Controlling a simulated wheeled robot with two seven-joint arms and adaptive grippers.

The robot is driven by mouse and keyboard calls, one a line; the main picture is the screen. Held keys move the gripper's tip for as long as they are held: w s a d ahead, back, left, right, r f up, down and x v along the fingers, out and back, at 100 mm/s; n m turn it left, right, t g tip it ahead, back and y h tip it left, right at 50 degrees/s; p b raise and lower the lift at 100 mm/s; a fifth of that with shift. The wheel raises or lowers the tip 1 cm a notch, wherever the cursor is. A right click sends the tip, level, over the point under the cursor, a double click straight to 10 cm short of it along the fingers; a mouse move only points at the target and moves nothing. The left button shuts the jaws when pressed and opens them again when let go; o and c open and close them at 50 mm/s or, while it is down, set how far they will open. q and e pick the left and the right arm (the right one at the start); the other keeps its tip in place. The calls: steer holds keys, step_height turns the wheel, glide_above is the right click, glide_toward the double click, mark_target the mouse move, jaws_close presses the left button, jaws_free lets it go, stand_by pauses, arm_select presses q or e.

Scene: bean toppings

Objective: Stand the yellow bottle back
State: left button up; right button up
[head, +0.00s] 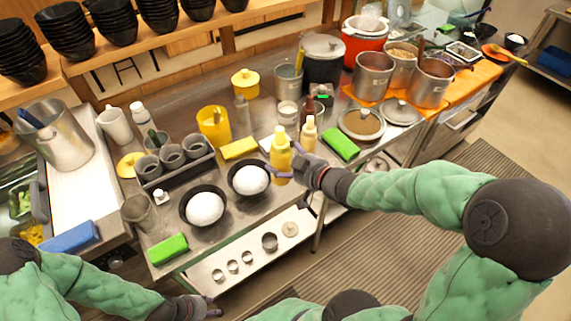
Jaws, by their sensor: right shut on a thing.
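Whether the bottle's base touches the counter cannot be told. A cream bottle (308,134) stands just right of and behind it. My left gripper (210,309) is low in the head view, in front of the counter and away from the bottles; its finger opening is unclear.
Two black bowls with white mounds, one nearer the front (187,217) and one beside the yellow bottle (234,189), stand to the left. A lower shelf (212,279) holds small metal cups.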

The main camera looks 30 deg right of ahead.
steer(key=shift+w+d+f+b, duration=1.05)
steer(key=shift+w+f, duration=0.55)
steer(key=shift+f, duration=0.35)
steer(key=shift+w+d+f+b, duration=1)
steer(key=shift+w+f, duration=0.6)
steer(key=shift+f, duration=0.4)
steer(key=shift+w+d+f+b, duration=1.05)
steer(key=shift+w+f, duration=0.55)
steer(key=shift+f, duration=0.35)
steer(key=shift+f, duration=0.15)
steer(key=o, duration=0.9)
